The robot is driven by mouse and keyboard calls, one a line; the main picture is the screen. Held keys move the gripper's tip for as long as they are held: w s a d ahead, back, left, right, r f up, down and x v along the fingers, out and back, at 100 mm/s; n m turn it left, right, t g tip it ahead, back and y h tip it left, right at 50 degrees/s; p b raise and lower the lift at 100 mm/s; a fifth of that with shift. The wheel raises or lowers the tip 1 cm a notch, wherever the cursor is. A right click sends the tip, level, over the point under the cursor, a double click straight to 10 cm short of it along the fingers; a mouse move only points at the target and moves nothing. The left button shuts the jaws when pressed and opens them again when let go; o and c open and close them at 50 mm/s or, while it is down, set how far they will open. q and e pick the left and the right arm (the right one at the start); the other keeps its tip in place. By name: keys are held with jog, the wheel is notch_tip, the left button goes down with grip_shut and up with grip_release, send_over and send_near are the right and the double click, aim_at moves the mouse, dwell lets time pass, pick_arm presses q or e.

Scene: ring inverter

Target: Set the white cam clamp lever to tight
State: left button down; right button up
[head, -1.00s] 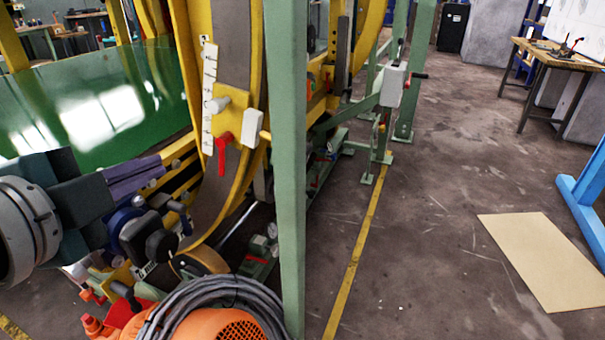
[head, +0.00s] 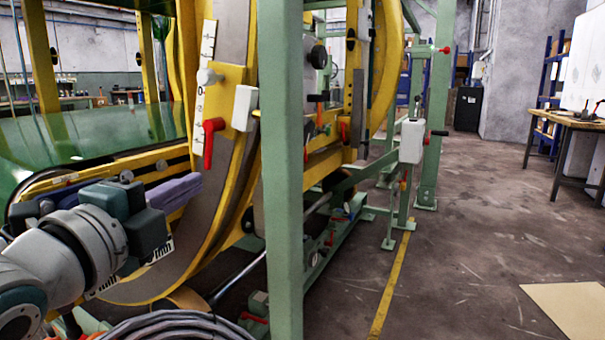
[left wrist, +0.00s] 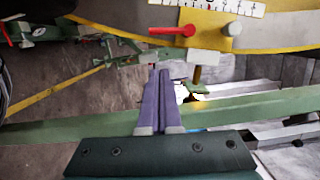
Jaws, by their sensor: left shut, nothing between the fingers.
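A white block-shaped lever (head: 245,108) sits on the yellow ring's edge, right of a yellow bracket with a red handle (head: 211,142). I take it to be the cam clamp lever. In the left wrist view the white piece (left wrist: 203,56) lies just beyond and right of my fingertips, with the red handle (left wrist: 172,30) farther off. My left gripper (head: 196,184) has purple fingers, shut and empty, below and left of the white lever in the head view. The fingers also show in the left wrist view (left wrist: 159,76); they appear apart from the lever. My right gripper is out of view.
A green upright post (head: 281,200) stands just right of the lever. A white box with a crank (head: 411,141) is mounted farther right. A coiled grey cable (head: 175,328) lies at the bottom. The floor on the right is mostly open.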

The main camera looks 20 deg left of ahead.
aim_at(207, 162)
pick_arm(q)
jog(key=w+a+b, duration=0.2)
jog(key=w+a, duration=0.1)
jog(key=w, duration=0.4)
jog(key=shift+w+a+b, duration=0.15)
jog(key=shift+a+b, duration=0.2)
jog(key=shift+r, duration=0.1)
jog(key=shift+w+a+m, duration=0.15)
jog(key=shift+a+m, duration=0.25)
jog(key=shift+a, duration=0.05)
jog(key=shift+a+m+p, duration=0.25)
jog(key=shift+m+p, duration=0.15)
jog(key=shift+d, duration=0.15)
